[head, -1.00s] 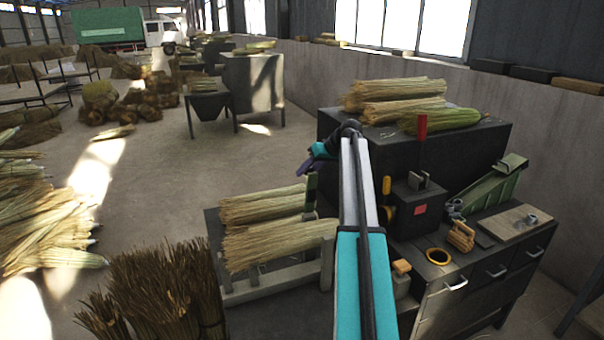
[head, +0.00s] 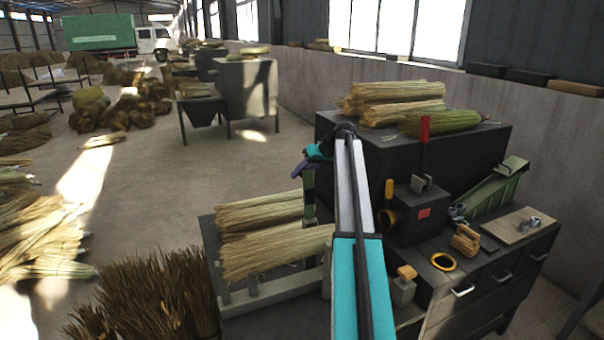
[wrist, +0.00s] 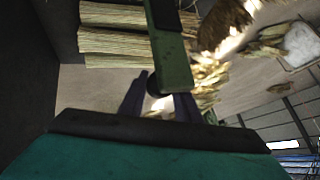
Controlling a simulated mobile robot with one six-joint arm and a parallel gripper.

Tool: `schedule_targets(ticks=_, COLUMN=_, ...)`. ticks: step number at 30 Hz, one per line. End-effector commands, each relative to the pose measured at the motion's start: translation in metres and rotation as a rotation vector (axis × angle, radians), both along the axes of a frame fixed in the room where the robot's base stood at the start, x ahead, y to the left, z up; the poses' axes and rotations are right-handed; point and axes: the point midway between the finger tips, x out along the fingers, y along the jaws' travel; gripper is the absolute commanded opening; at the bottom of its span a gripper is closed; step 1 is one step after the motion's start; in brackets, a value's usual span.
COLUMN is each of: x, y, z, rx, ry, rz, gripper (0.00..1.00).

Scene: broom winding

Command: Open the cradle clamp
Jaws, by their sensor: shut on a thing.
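The green clamp arm (head: 309,196) stands roughly upright at the right end of the straw bundles on the low cradle rack (head: 262,295). In the wrist view the green arm (wrist: 170,55) comes down from the top, and its dark rounded end lies between my fingers. My gripper (head: 302,168) is at the upper end of this arm, shut on it. In the wrist view my gripper (wrist: 160,100) shows two dark purple fingers, one on each side of the end. The arm's lower joint is hard to make out.
Straw bundles (head: 275,250) lie on the rack just left of the arm. A dark bench (head: 485,285) with a red-handled machine (head: 424,185) stands to the right. Brown bristle bundles (head: 150,300) stand at the front left. Open floor lies beyond the rack.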

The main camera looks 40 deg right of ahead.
Motion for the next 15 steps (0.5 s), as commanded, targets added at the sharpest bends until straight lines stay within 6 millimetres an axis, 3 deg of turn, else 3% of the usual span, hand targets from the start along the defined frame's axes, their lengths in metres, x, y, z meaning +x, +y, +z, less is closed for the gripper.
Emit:
schedule_targets(ticks=1, x=-0.0009, y=-0.0065, z=-0.0033, rx=-0.011, ry=0.001, rz=-0.009, gripper=0.33)
schedule_targets(ticks=4, x=-0.0002, y=-0.0041, z=-0.0034, rx=-0.011, ry=0.003, rz=-0.005, gripper=0.46)
schedule_targets(ticks=15, x=0.0006, y=0.0004, z=-0.0007, rx=-0.006, ry=0.001, rz=0.000, gripper=0.46)
